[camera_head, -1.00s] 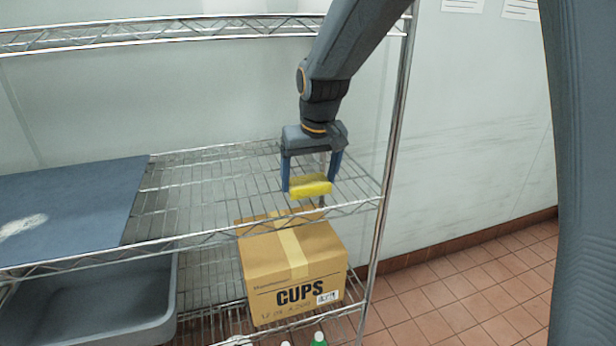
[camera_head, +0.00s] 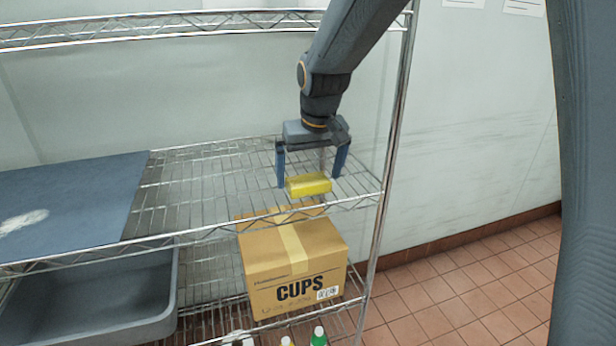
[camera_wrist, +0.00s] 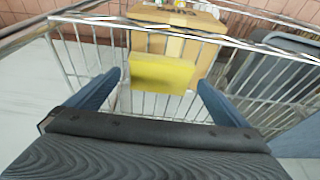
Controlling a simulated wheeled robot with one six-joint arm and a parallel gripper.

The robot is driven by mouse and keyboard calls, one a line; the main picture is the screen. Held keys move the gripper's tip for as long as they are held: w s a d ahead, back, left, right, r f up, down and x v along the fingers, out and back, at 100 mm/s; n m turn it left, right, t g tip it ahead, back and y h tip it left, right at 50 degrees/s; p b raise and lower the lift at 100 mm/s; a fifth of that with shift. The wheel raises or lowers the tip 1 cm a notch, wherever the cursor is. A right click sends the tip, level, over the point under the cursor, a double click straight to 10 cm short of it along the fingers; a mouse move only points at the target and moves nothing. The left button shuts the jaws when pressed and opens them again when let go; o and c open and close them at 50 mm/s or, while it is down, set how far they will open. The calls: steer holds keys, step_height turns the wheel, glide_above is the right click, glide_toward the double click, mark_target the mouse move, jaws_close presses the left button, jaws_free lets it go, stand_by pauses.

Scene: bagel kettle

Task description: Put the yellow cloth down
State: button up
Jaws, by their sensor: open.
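The yellow cloth (camera_head: 308,185) is a small folded block on the wire shelf (camera_head: 215,190), near the shelf's front right part. My gripper (camera_head: 310,180) is open above and around it, one finger on each side. In the wrist view the cloth (camera_wrist: 162,73) lies between the two fingertips (camera_wrist: 161,82), with a gap on both sides. The cloth looks level; its underside is hidden, so its contact with the wires cannot be seen directly.
A blue board (camera_head: 70,205) with a white smear covers the shelf's left part. A cardboard CUPS box (camera_head: 295,265) and a grey tub (camera_head: 90,300) stand on the level below. A shelf post (camera_head: 385,190) rises close to my gripper's right. Bare wire lies left of the cloth.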

steer(key=a+b+v, duration=0.1)
steer(key=b+v, duration=0.1)
steer(key=v, duration=0.9)
steer(key=s+d+f+m+g, duration=0.1)
steer(key=s+d+f, duration=0.7)
steer(key=s+f, duration=0.1)
steer(key=s+d+f+m+g+h, duration=0.1)
steer(key=s+d+f+m, duration=0.1)
steer(key=s+d+f, duration=0.6)
step_height(320, 180, down, 4)
steer(key=shift+s+d+f, duration=0.15)
steer(key=shift+s+d, duration=0.15)
steer(key=shift+s, duration=0.65)
